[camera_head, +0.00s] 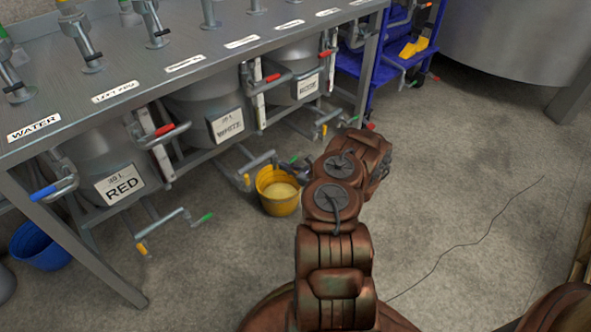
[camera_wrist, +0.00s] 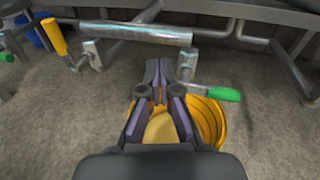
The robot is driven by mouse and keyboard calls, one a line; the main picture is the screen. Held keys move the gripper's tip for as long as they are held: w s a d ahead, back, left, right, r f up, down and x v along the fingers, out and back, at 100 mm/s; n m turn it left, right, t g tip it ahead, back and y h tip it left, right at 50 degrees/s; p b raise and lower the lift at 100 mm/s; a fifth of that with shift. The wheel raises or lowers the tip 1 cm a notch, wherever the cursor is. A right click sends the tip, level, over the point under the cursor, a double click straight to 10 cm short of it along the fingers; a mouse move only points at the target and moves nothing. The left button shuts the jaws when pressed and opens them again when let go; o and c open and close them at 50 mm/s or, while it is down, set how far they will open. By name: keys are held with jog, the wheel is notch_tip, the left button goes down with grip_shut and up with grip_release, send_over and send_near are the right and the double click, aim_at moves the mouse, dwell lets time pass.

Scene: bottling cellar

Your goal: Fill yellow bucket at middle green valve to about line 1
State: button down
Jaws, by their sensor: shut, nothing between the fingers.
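The yellow bucket (camera_head: 279,203) stands on the floor in front of the middle low pipe, with a pale yellow surface inside. I cannot make out its level lines. It also shows in the wrist view (camera_wrist: 214,120), partly hidden by my gripper. The middle green valve handle (camera_wrist: 225,94) points right above the bucket, just right of my fingers; my arm hides it in the head view. The middle pipe (camera_wrist: 150,34) has a yellow end piece (camera_wrist: 55,36) on its left. My gripper (camera_wrist: 168,68) is shut and empty over the bucket, beside the valve. I cannot tell whether liquid flows.
Another green handle (camera_head: 207,217) is on the left low pipe, another (camera_head: 324,130) on the right one. Red-handled levers (camera_head: 165,130) sit by the RED, WHITE and ROSE tanks. A blue bucket (camera_head: 40,246) stands under the bench at left.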

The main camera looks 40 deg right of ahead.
aim_at(295, 159)
jog(key=s+d+f+m+h+b, duration=0.1)
jog(key=s+d+f+m+h, duration=0.25)
jog(key=s+d+f, duration=0.45)
jog(key=w+r+b, duration=0.1)
jog(key=w+b, duration=0.3)
jog(key=w, duration=0.6)
jog(key=shift+a+r+b, duration=0.2)
jog(key=shift+r+b, duration=0.1)
jog(key=shift+w+r+n+h+p, duration=0.15)
jog(key=shift+r+n+h+p, duration=0.3)
jog(key=shift+n, duration=0.5)
dwell(0.4)
jog(key=shift+d+r+n+h, duration=0.15)
jog(key=shift+r+n, duration=0.3)
jog(key=shift+n, duration=0.3)
jog(key=shift+a+r+n+h, duration=0.15)
jog(key=shift+r+n, duration=0.3)
jog(key=shift+n, duration=0.3)
jog(key=shift+d+r, duration=0.1)
jog(key=shift+r, duration=0.05)
jog(key=shift+b, duration=0.3)
